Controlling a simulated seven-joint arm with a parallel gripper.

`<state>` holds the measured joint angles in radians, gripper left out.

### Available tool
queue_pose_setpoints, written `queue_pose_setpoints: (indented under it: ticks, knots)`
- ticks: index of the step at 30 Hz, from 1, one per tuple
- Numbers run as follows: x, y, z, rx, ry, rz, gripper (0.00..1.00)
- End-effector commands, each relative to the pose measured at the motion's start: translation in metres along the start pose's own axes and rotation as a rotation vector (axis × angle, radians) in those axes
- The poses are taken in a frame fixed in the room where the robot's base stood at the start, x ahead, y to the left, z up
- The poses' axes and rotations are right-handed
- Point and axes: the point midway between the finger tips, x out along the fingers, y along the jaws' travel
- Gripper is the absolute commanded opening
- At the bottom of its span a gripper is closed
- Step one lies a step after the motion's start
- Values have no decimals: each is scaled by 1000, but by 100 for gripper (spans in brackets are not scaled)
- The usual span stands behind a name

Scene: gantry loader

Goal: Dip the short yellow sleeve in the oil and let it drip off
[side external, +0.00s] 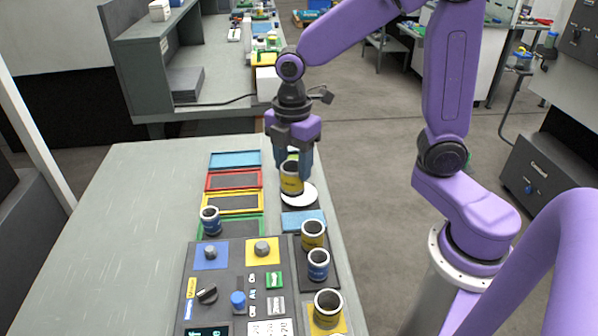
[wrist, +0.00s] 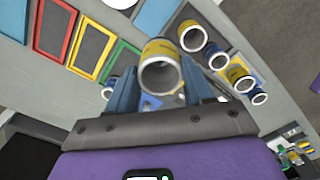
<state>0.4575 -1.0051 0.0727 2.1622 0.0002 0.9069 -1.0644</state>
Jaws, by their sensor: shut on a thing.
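My gripper (side external: 292,168) is shut on a yellow sleeve (side external: 291,181) with a dark band and pale rim, held roughly upright. In the wrist view the same sleeve (wrist: 160,66) sits between the two blue fingers, its open end facing the camera. A round white disc or dish (side external: 303,198) lies just below the sleeve in the side view. I cannot tell whether the sleeve touches it. No oil surface can be made out. Another yellow sleeve (side external: 313,236) stands nearer the camera on the dark strip.
A blue sleeve (side external: 318,266) and a yellow sleeve (side external: 327,311) stand further along the right edge. Another blue sleeve (side external: 210,221) stands by the green frame (side external: 258,228). A control panel (side external: 225,279) with knobs lies in front. The table's left side (side external: 120,240) is clear.

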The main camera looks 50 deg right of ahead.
Motion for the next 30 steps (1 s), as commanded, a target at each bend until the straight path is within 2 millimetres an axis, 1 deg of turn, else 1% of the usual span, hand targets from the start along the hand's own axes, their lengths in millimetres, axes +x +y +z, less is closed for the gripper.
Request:
queue_pose_setpoints:
  ticks: [1,3,5,6,8,9,12,15,18,21,23,30]
  knots:
    - [2,16,11,44,-1,-1,10]
    - [4,37,27,98,-1,-1,10]
    - [7,53,43,143,-1,-2,10]
    - [9,64,55,172,-1,-2,10]
    - [12,78,73,216,-1,-2,10]
    - [14,87,86,244,-1,-2,10]
    - [20,105,116,308,0,-2,10]
    - [25,117,144,360,0,-1,10]
    - [29,124,163,393,0,-1,10]
    - [31,127,174,413,0,0,10]
    - [32,128,178,419,0,0,10]
    - [44,128,180,421,0,-2,10]
